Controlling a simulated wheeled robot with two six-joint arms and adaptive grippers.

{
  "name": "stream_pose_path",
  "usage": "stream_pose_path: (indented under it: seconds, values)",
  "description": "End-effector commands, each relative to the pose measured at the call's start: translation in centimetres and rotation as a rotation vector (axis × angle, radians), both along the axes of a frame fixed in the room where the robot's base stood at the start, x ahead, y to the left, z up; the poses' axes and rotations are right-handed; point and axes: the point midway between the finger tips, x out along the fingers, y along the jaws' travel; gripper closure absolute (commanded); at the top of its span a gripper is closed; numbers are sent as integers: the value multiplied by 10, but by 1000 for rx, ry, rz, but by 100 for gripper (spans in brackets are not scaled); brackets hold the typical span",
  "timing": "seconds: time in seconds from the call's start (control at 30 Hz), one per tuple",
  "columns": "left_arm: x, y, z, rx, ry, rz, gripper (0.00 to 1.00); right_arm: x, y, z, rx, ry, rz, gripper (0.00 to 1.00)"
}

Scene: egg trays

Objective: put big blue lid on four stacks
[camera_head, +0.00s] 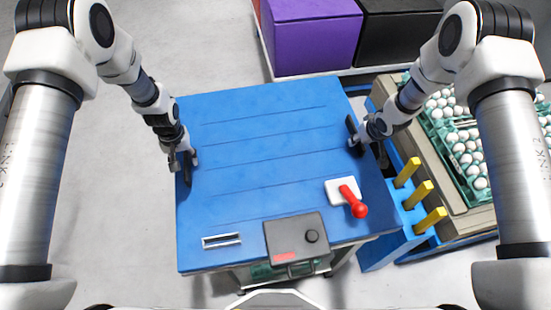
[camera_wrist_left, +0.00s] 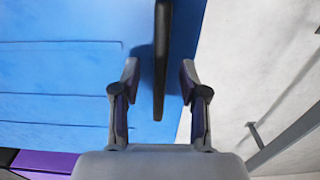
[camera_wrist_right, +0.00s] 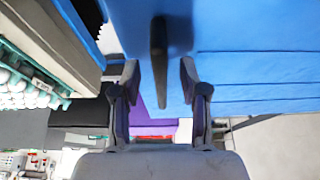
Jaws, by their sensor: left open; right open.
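The big blue lid (camera_head: 260,150) lies flat and level in the middle of the head view, over a stand whose lower part shows at the front. It has a dark handle at its left edge (camera_wrist_left: 162,60) and another at its right edge (camera_wrist_right: 158,60). My left gripper (camera_head: 188,160) is open, with the left handle between its fingers in the left wrist view (camera_wrist_left: 158,80). My right gripper (camera_head: 357,142) is open, with the right handle between its fingers in the right wrist view (camera_wrist_right: 159,75). What lies under the lid is mostly hidden.
Yellow posts (camera_head: 424,192) stand on a blue frame at the right. Egg trays (camera_head: 465,150) lie on a conveyor beyond. Purple (camera_head: 310,35) and black (camera_head: 398,35) boxes stand behind.

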Motion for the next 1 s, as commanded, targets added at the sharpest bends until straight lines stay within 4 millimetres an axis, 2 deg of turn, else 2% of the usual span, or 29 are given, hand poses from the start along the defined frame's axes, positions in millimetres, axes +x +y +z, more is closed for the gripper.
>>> stream_pose_path:
  seconds: [0.13, 0.43, 0.47, 0.5, 0.57, 1.0]
  values:
    - [0, 0, -15, 0, -1, 0, 56, 6, 1, -14, 0, 0, 1, 56]
    - [0, 0, -18, 0, -2, 0, 56, 7, 1, -16, 0, 0, 0, 56]
    - [0, 0, -18, 0, -2, 0, 63, 7, 1, -16, 0, 0, 0, 63]
    - [0, 0, -18, 0, -1, 0, 78, 7, 1, -16, 0, 0, 0, 78]
    - [0, 0, -18, 0, -1, 0, 99, 7, 1, -16, 0, 0, 0, 99]
    - [1, 0, -14, 1, -3, -1, 100, 8, 1, -12, 0, -4, 1, 100]
